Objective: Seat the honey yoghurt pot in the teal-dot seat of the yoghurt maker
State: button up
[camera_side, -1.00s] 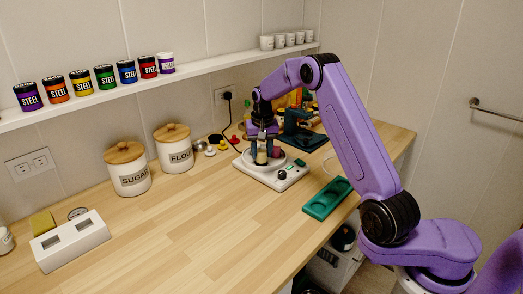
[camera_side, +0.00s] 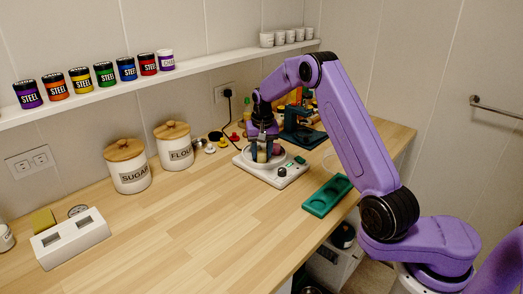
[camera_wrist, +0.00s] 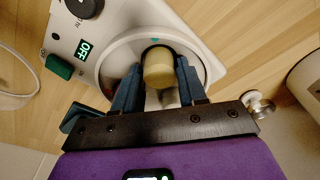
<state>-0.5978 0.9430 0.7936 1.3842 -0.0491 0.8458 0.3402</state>
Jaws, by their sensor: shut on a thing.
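The honey yoghurt pot (camera_wrist: 158,70), a pale yellow cylinder, is held between the blue fingers of my gripper (camera_wrist: 157,82). The white yoghurt maker (camera_wrist: 199,32) lies under it, with a round bowl-like top. A small teal dot (camera_wrist: 155,40) shows on that top, just beyond the pot, beside a dark opening partly hidden by the pot. In the side view my gripper (camera_side: 263,152) is low over the yoghurt maker (camera_side: 286,180), and the pot is small between the fingers. A pinkish round thing shows beside it. I cannot tell how deep the pot sits.
The yoghurt maker's panel has a black knob (camera_wrist: 85,6), an OFF display (camera_wrist: 84,48) and a green switch (camera_wrist: 59,67). A green tray (camera_side: 327,196) lies to its right. Flour (camera_side: 174,148) and sugar (camera_side: 128,168) canisters stand left.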

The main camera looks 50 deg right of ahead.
jog(key=o, duration=1.3)
jog(key=shift+a, duration=0.1)
jog(key=shift+o, duration=0.2)
notch_tip(320, 180, up, 7)
dwell(0.6)
